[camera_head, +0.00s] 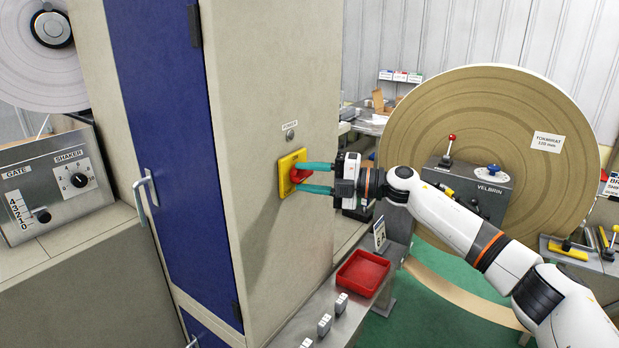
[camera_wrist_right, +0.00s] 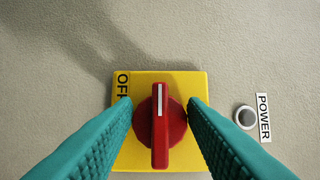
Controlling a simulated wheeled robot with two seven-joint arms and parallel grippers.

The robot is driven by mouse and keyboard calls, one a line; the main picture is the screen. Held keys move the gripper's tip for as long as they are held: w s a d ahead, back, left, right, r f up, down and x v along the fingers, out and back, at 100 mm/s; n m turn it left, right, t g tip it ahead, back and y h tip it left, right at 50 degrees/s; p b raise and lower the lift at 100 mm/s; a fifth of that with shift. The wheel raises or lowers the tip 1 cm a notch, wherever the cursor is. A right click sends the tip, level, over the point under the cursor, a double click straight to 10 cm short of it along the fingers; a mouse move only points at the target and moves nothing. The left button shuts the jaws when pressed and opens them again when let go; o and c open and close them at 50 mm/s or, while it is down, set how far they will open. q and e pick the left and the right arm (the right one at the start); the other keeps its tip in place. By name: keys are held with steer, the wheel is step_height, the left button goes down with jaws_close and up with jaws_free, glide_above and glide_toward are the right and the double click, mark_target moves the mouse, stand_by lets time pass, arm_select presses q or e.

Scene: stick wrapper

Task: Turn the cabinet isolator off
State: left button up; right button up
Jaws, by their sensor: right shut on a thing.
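The isolator is a red rotary knob (camera_head: 296,174) on a square yellow plate (camera_head: 285,163), fixed to the beige side of the tall cabinet (camera_head: 265,60). My right gripper (camera_head: 300,178) reaches it from the right, its teal fingers on either side of the red knob. In the right wrist view the red knob (camera_wrist_right: 160,127) sits between the fingertips (camera_wrist_right: 160,104), its raised bar upright in the picture with a white line at the top end. The word OFF shows sideways at the plate's upper left corner (camera_wrist_right: 122,85). Other plate markings are hidden. My left gripper is out of view.
A round POWER indicator (camera_head: 290,134) sits above the plate. The blue cabinet door (camera_head: 165,120) with a handle is at left, beside a grey GATE and SHAKER panel (camera_head: 55,185). A red tray (camera_head: 363,273) lies below my right gripper. A large tan reel (camera_head: 490,140) stands behind.

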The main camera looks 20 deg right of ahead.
steer(key=o, duration=1)
steer(key=shift+c, duration=0.2)
steer(key=shift+d, duration=0.1)
steer(key=shift+s+d+f, duration=0.1)
steer(key=shift+s+d, duration=0.05)
steer(key=shift+d, duration=0.1)
steer(key=b+v, duration=0.4)
steer(key=v, duration=0.7)
steer(key=shift+d, duration=0.1)
